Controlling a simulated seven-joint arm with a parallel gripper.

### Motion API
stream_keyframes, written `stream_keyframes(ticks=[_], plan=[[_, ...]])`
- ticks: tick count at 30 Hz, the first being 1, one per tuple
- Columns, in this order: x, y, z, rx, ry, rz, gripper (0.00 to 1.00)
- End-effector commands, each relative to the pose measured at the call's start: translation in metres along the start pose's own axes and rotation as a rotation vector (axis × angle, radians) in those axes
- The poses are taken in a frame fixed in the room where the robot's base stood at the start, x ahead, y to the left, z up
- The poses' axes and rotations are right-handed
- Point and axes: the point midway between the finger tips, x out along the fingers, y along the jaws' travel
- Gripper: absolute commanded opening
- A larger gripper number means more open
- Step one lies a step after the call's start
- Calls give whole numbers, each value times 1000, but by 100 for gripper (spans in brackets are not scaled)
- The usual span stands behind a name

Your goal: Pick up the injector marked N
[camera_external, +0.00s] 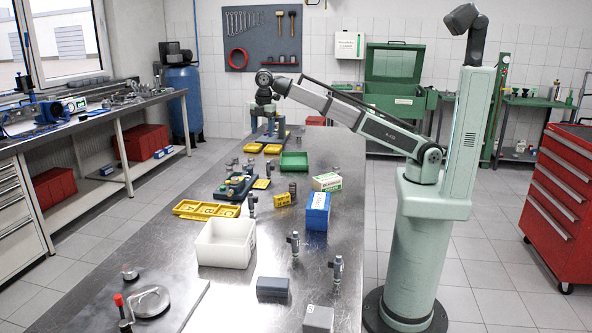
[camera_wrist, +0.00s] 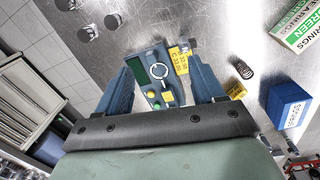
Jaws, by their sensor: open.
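Slim grey upright parts that look like injectors stand on the steel bench in the external view: one in front (camera_external: 338,268), one to its left and farther back (camera_external: 294,243), and one by the yellow tray (camera_external: 251,203). In the external view the gripper is over the bench's far end.
A white bin (camera_external: 226,244), yellow tray (camera_external: 205,209), blue box (camera_external: 317,211) and green tray (camera_external: 294,161) stand on the bench (camera_external: 240,300). Grey blocks (camera_external: 272,287) lie near the front. Dark round-topped cylinders (camera_wrist: 87,34) stand upper left in the wrist view.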

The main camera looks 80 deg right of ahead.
Motion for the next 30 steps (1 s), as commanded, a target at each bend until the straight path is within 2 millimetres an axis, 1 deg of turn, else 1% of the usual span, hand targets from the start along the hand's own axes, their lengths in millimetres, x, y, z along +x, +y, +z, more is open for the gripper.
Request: stream_keyframes(ticks=[1, 3, 6, 8, 11, 18, 21, 25, 30], plan=[[-3, -15, -9, -35, 12, -27, 68], [-6, -27, -17, -71, 22, -55, 68], [-5, -37, -23, -96, 30, -75, 68], [0, -39, -24, -100, 31, -80, 68], [13, -41, -23, -100, 31, -82, 68], [53, -43, -24, -98, 30, -80, 68], [65, -44, -24, -98, 30, -80, 68], [75, -44, -25, -98, 31, -78, 68], [80, -44, -25, -98, 31, -78, 68]])
